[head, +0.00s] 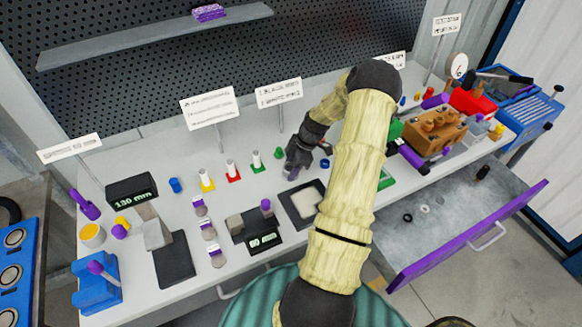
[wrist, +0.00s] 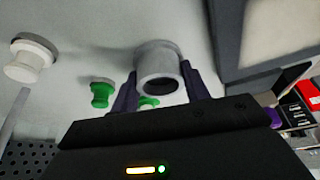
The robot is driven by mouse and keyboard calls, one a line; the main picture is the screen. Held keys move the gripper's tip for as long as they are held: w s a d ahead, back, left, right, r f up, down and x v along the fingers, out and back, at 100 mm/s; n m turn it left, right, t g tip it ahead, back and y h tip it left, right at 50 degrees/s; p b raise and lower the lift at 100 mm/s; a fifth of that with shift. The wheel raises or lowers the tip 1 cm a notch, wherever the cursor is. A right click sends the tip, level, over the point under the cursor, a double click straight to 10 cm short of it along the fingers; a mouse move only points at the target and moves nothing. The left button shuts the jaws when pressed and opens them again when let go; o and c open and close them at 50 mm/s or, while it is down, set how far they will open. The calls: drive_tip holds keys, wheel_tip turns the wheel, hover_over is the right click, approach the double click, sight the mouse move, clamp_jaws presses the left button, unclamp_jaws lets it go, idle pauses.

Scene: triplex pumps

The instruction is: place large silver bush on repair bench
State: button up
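A large silver bush (wrist: 158,66) shows in the wrist view as a short hollow cylinder with its dark opening toward the camera. My gripper (wrist: 160,82) has one finger on each side of it, and both fingers appear to touch its sides. I cannot tell whether it rests on the bench or is slightly raised. In the head view my gripper (head: 292,172) points down low over the middle of the grey repair bench (head: 300,140), and the bush is mostly hidden there.
Green bushes (wrist: 103,93) and a white piece (wrist: 30,60) stand close by. White pieces on coloured bases (head: 231,170) stand to the left. An open purple-fronted drawer (head: 465,240) juts out at the right.

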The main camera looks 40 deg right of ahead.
drive_tip(key=shift+o, duration=1.3)
drive_tip(key=shift+r, duration=0.15)
drive_tip(key=b+v, duration=0.2)
drive_tip(key=v, duration=1)
drive_tip(key=shift+a, duration=0.15)
